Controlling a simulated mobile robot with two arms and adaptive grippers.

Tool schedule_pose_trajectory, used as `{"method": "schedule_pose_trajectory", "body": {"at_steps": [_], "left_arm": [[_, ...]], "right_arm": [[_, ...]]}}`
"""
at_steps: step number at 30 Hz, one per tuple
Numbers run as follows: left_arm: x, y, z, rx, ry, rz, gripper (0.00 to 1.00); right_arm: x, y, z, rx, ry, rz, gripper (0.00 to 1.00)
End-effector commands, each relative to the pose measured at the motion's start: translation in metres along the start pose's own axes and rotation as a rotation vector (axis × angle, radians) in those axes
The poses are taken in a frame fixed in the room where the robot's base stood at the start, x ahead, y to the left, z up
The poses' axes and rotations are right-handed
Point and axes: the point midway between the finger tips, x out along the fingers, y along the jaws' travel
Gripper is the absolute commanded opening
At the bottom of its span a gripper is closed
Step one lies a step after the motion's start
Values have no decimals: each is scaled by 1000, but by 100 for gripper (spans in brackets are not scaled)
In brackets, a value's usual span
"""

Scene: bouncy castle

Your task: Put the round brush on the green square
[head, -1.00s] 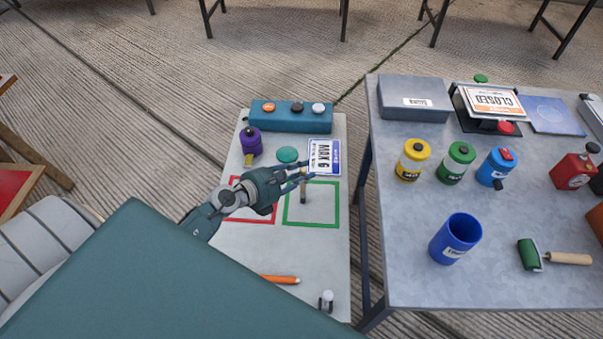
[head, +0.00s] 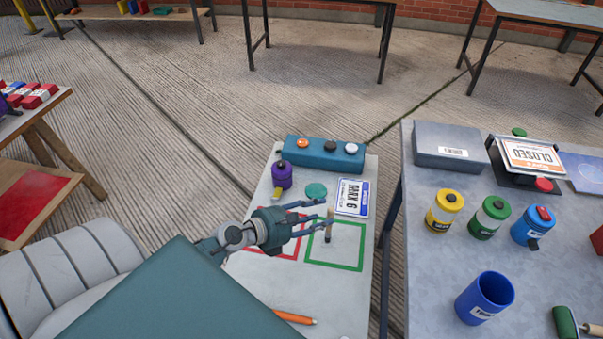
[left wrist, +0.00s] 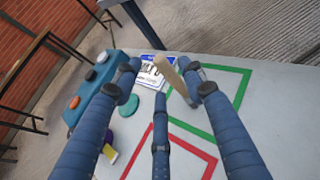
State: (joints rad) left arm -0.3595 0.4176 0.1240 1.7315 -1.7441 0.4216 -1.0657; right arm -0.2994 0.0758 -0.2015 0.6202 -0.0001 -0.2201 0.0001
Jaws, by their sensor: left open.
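The round brush (head: 329,226), a short stick with a pale wooden handle and dark lower end, stands roughly upright inside the green square (head: 363,250), near its left side. It also shows in the left wrist view (left wrist: 173,74), between and beyond my fingers. My left gripper (head: 319,216) is open, its fingers pointing right, with the tips just left of the brush. In the left wrist view the gripper (left wrist: 168,80) has its fingers spread; I cannot tell whether any touches the brush. My right gripper is not in view.
The small table also holds a red square outline (head: 270,249), a purple bottle (head: 282,176), a teal disc (head: 316,190), a plate (head: 352,197), a button box (head: 325,156) and an orange pencil (head: 295,318). A grey table (head: 430,260) with several canisters stands right.

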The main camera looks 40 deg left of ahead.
Motion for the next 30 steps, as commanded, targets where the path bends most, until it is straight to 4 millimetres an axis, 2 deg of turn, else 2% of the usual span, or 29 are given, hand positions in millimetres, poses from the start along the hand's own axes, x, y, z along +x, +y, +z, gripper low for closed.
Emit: {"method": "schedule_pose_trajectory", "body": {"at_steps": [1, 6, 12, 30], "left_arm": [[-13, -1, -2, 2, 4, -2, 41], [-46, -1, -1, 1, 2, -1, 41], [-67, 0, -1, 1, 0, 0, 41], [-72, 0, 0, 0, -1, 0, 41]], "right_arm": [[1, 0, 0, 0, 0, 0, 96], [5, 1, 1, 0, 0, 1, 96], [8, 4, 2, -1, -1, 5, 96], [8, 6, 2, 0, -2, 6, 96]]}}
